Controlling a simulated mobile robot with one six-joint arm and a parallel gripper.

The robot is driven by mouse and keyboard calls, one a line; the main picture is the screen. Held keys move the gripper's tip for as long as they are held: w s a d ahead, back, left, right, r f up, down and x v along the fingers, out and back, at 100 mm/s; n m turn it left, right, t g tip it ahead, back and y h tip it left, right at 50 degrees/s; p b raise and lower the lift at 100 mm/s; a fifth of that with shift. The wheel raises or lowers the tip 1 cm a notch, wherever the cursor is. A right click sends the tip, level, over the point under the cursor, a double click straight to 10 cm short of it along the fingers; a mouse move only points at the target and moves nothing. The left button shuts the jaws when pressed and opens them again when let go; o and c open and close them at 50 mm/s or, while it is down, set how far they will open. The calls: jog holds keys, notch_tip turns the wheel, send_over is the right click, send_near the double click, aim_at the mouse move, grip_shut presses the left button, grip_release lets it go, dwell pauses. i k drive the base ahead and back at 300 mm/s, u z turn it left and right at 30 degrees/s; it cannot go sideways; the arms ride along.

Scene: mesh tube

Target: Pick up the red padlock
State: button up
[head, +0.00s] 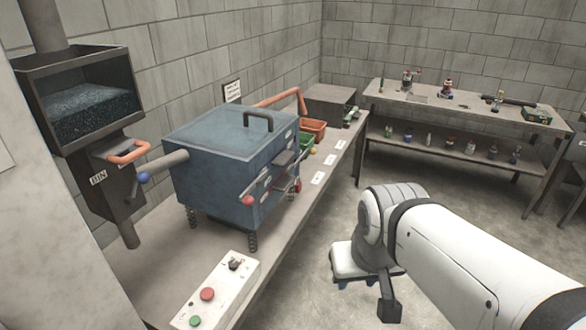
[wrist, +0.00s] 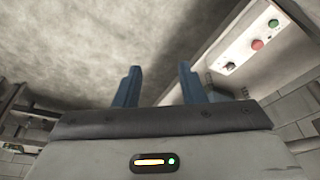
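I cannot pick out a red padlock for certain in either view. Small items with red parts, such as a red-and-grey one (head: 447,88), stand on the far table, too small to identify. My gripper (head: 387,305) hangs over the floor, right of the near bench, with my white arm reaching in from the lower right. In the wrist view my gripper (wrist: 159,70) shows two blue fingers, apart, with nothing between them.
The near bench (head: 222,265) carries a blue machine (head: 225,165) with levers and a button panel (head: 215,293). Red and green bins (head: 313,131) sit behind it. The far table (head: 470,105) has a lower shelf with several small items. Open floor lies between.

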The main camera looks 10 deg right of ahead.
aim_at(298, 186)
jog(key=z, duration=0.05)
jog(key=k, duration=1.2)
jog(key=z, duration=0.45)
jog(key=i, duration=0.8)
jog(key=z, duration=0.4)
jog(key=i, duration=1.5)
jog(key=u, duration=0.5)
jog(key=i, duration=1.3)
jog(key=u, duration=1)
jog(key=i, duration=0.35)
jog(key=u, duration=0.25)
